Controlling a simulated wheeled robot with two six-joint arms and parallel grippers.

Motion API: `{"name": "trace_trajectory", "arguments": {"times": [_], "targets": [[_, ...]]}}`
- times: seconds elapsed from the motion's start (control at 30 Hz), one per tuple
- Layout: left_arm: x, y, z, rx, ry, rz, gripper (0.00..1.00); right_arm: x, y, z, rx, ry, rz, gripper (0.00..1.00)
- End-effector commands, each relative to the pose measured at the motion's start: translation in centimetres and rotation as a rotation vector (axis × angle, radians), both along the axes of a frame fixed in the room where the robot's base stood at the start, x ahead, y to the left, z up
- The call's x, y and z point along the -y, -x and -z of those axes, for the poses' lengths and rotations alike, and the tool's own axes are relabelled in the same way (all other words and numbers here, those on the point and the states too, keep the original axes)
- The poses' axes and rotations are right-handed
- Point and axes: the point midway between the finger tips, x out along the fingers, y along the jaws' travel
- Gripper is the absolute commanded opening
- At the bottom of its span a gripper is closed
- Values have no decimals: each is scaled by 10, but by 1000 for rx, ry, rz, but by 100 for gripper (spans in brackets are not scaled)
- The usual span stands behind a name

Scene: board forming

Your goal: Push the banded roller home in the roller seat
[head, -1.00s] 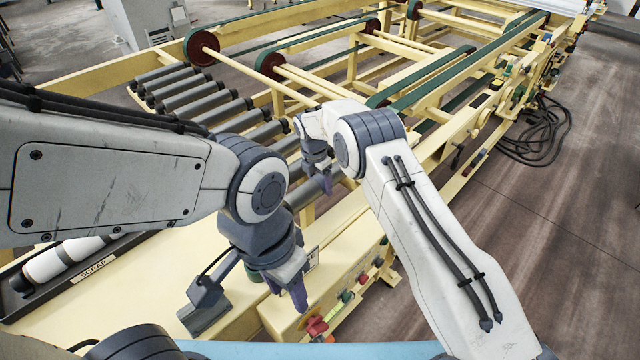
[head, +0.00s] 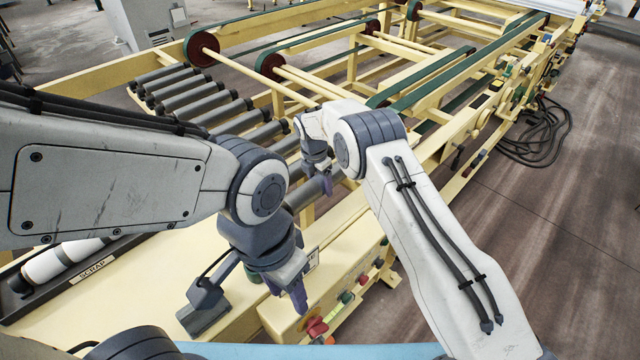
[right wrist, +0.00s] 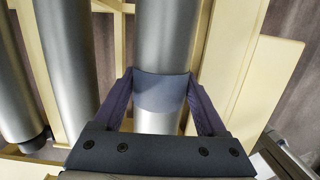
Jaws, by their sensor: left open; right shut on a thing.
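The banded roller (right wrist: 163,40) is a grey cylinder with a bluish band, seen in the right wrist view. My right gripper (right wrist: 161,78) is shut on it at the band, one finger on each side. In the head view this gripper (head: 325,184) is beyond my left one, at the near end of the row of grey rollers, and its arm hides part of the roller (head: 306,192). The roller seat at its ends is not clearly visible, so I cannot tell how deep it sits. My left gripper (head: 298,292) is open and empty above the cream frame's front.
Several grey rollers (head: 195,98) lie in a row on the cream frame. A dark scrap tray (head: 30,300) at the left holds a white roller (head: 62,262). Red and green buttons (head: 345,297) line the front face. Green belts (head: 440,75) run behind; cables (head: 535,135) lie at right.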

Motion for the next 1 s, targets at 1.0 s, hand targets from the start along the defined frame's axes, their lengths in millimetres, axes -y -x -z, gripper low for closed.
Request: {"name": "trace_trajectory", "arguments": {"times": [1.0], "targets": [[0, 0, 5, 0, 0, 0, 48, -1, -2, 2, 6, -2, 0, 0]]}}
